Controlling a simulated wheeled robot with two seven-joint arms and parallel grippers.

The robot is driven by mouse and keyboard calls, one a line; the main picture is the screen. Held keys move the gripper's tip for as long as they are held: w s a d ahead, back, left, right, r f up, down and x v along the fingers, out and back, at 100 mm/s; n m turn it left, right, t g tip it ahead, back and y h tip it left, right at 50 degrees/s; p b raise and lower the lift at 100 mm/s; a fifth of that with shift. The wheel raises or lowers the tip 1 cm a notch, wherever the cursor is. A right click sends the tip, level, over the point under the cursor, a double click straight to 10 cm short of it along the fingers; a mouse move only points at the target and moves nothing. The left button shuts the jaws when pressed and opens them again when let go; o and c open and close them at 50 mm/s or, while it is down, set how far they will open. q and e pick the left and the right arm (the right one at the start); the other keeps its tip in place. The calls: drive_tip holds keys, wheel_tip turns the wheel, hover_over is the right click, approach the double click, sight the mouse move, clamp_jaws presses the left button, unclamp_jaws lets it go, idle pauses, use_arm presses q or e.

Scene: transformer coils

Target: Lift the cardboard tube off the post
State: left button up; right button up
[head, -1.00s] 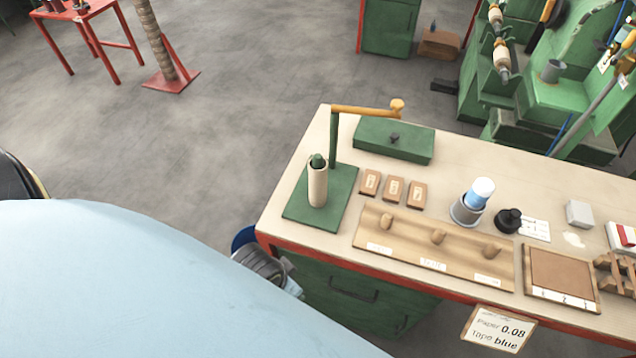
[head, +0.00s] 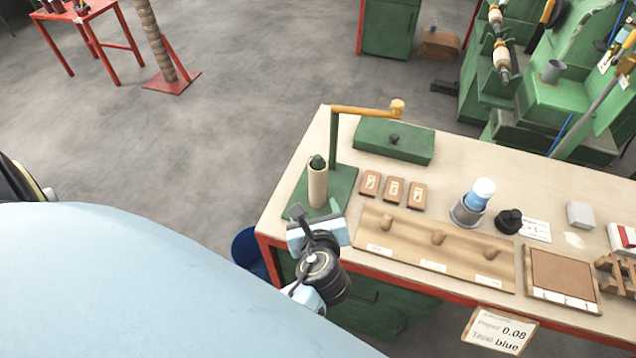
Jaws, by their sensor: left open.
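The cardboard tube (head: 317,187) is a pale beige cylinder standing upright around a post with a green rounded top (head: 317,162). The post stands on a green base plate (head: 343,183) at the left end of the workbench. My left gripper (head: 300,214) is open and empty at the bench's front left edge, just in front of and below the tube in the picture. I see no contact with the tube. The gripper hides the front corner of the base plate. My right gripper is not in view.
A green upright with an orange crank arm (head: 365,111) rises behind the tube. A green box (head: 395,141), several small wooden blocks (head: 394,189) and a wooden board with pegs (head: 405,243) lie to the right. A blue bin (head: 249,252) stands below the bench's left edge.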

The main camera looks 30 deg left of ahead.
sight(320, 187)
use_arm(q)
drive_tip(key=w+a+f+m, duration=0.1)
drive_tip(key=w, duration=0.1)
drive_tip(key=w+a, duration=0.1)
drive_tip(key=w, duration=0.1)
drive_tip(key=w+a+f+m, duration=0.1)
drive_tip(key=w, duration=0.2)
drive_tip(key=shift+f+m+t+b, duration=0.3)
drive_tip(key=shift+t+b, duration=0.1)
drive_tip(key=x, duration=0.5)
drive_tip(key=shift+w+a+r+b, duration=0.25)
drive_tip(key=shift+a+r+b, duration=0.05)
drive_tip(key=shift+a, duration=0.1)
drive_tip(key=c, duration=1.1)
drive_tip(key=shift+o, duration=0.2)
drive_tip(key=shift+r, duration=0.15)
